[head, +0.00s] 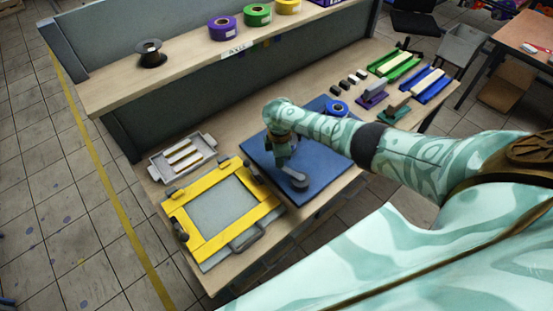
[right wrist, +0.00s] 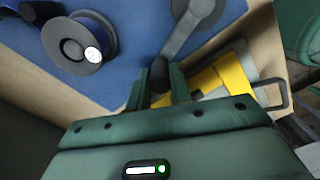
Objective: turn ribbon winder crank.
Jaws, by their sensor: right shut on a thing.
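The ribbon winder's grey crank arm (head: 297,181) shows in the head view over the blue mat (head: 317,190). In the right wrist view the crank arm (right wrist: 185,35) runs from a round grey hub down to a dark knob (right wrist: 159,70). My right gripper (head: 285,160) is above the mat, pointing down. In the right wrist view its fingers (right wrist: 159,88) are closed around the dark knob. The blue ribbon spool (head: 337,108) is at the mat's far edge; it also shows in the right wrist view (right wrist: 78,45). My left gripper is not in view.
A yellow frame (head: 190,240) lies left of the mat, near a grey tray (head: 163,168) with pale bars. Purple and green tools, and trays (head: 433,86), lie at the right. A shelf (head: 190,62) with ribbon rolls stands behind.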

